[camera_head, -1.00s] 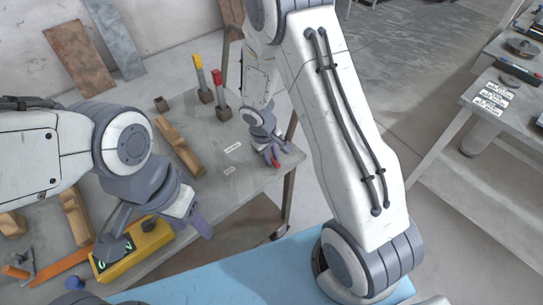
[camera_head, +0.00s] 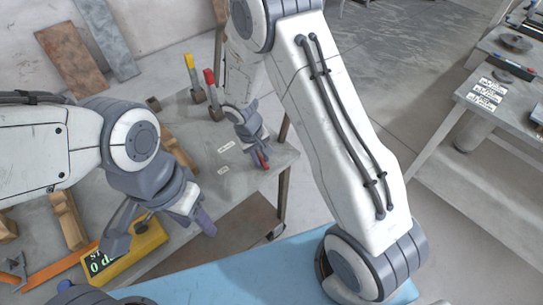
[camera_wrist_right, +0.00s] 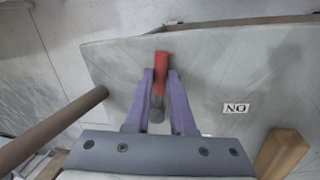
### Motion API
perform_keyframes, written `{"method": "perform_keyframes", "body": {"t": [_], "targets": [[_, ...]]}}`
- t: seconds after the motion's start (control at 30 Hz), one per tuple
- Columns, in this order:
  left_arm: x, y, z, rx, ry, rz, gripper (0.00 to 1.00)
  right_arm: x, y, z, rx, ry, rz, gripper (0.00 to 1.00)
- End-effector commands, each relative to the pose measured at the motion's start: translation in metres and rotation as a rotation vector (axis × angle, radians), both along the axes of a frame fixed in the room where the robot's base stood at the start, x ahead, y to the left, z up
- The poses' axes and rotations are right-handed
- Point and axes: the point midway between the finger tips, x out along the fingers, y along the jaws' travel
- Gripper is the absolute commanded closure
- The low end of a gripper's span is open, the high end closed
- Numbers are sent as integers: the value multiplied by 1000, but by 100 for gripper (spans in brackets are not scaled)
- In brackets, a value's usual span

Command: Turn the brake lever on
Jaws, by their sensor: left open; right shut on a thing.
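The brake lever (camera_wrist_right: 161,62) has a red grip and a grey lower part, at the right corner of the grey workbench. In the right wrist view it lies between the purple fingers of my right gripper (camera_wrist_right: 160,82), which is shut on it. In the head view this gripper (camera_head: 261,160) is at the bench corner, with a little red of the lever (camera_head: 264,161) showing. A white label (camera_wrist_right: 236,107) lies right of the lever, its letters reading "NO", perhaps upside-down "ON". The lever's base is hidden. My left gripper (camera_head: 160,230) is open and empty above a yellow box.
The yellow box (camera_head: 128,252) with a display lies under my left gripper. Wooden blocks (camera_head: 68,218) and upright red- and yellow-topped pieces (camera_head: 210,78) stand on the bench. Pale labels (camera_head: 226,147) lie near the right gripper. Another bench (camera_head: 470,95) is at right.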

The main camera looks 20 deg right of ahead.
Motion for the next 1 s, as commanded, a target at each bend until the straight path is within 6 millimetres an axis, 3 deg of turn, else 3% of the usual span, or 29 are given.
{"method": "perform_keyframes", "body": {"t": [0.2, 1.0], "targets": [[0, 0, -10, 0, 0, 0, 50, 2, 25, -2, 0, 0, -185, 100], [0, 0, -10, 0, 0, 0, 50, 24, 69, 1, -1, 3, -945, 100]]}}
